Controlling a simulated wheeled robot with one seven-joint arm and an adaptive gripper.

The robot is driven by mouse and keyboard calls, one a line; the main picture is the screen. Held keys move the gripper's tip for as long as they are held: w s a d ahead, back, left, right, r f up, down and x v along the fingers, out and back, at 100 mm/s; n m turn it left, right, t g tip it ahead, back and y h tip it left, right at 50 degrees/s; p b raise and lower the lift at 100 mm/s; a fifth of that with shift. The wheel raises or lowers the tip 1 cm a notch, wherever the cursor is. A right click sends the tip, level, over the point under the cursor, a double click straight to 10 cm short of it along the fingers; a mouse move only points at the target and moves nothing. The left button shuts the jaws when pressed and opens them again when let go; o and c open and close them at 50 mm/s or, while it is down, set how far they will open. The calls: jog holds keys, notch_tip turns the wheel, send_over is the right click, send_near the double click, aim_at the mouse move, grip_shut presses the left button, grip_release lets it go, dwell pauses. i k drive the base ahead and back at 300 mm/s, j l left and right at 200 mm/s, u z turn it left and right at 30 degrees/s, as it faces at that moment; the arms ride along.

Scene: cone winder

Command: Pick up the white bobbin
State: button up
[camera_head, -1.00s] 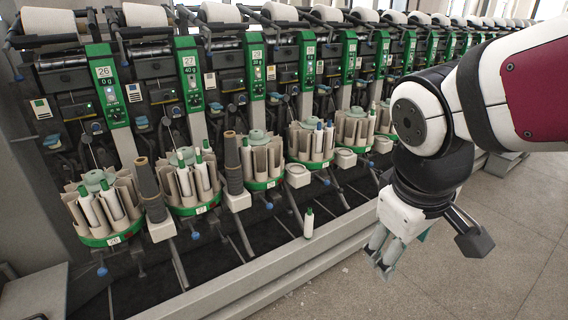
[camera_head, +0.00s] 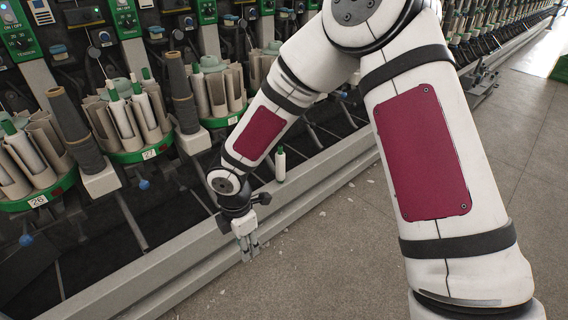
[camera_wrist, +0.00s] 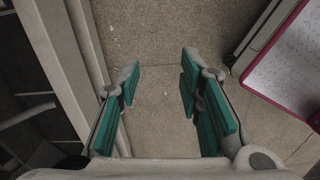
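A white bobbin (camera_head: 280,165) with a green tip stands upright on the grey ledge along the front of the machine, in the head view. My gripper (camera_head: 250,250) hangs pointing down, to the left of and nearer than the bobbin, apart from it. In the wrist view my gripper (camera_wrist: 160,95) shows its teal finger pads wide apart with only bare floor between them. The bobbin does not show in the wrist view. Similar white bobbins with green tips stand in the round magazines (camera_head: 140,155) on the machine.
The grey ledge (camera_head: 165,285) runs diagonally along the machine front. Dark cones (camera_head: 75,130) on pegs and the magazines stand behind it. Speckled floor (camera_head: 340,255) to the right is clear. A red-edged white panel (camera_wrist: 290,65) shows at the wrist view's right.

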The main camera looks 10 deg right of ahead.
aim_at(279, 155)
jog(key=i+j+z, duration=0.35)
jog(key=i, duration=0.3)
jog(key=i+j+z, duration=0.3)
jog(key=i+j, duration=0.35)
jog(key=i, duration=0.2)
